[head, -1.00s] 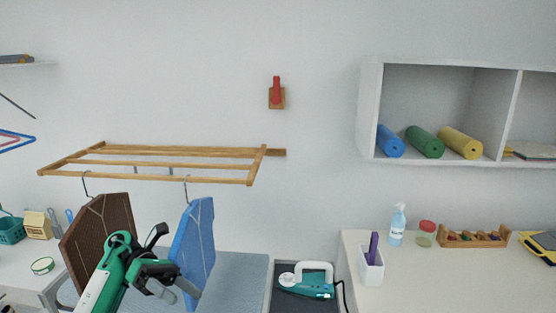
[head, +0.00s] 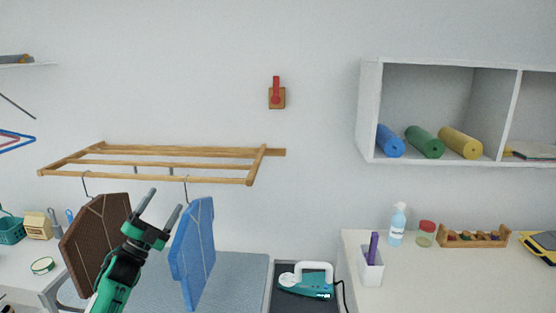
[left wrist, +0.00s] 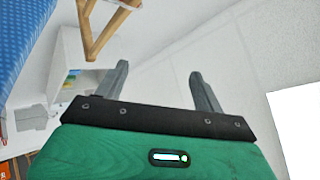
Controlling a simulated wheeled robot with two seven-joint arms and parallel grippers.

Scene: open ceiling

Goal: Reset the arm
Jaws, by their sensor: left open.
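My left gripper (head: 159,211) points up, open and empty, between a brown hanging garment (head: 100,236) and a blue hanging garment (head: 196,248) in the head view. Its green arm comes up from the bottom edge. In the left wrist view the two grey fingers (left wrist: 160,85) are spread with nothing between them. The blue garment (left wrist: 25,35) shows at the upper left there. My right gripper is not in view.
A wooden drying rack (head: 172,153) juts from the wall above my left gripper. A white counter (head: 430,277) with a spray bottle (head: 397,225) stands at the right.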

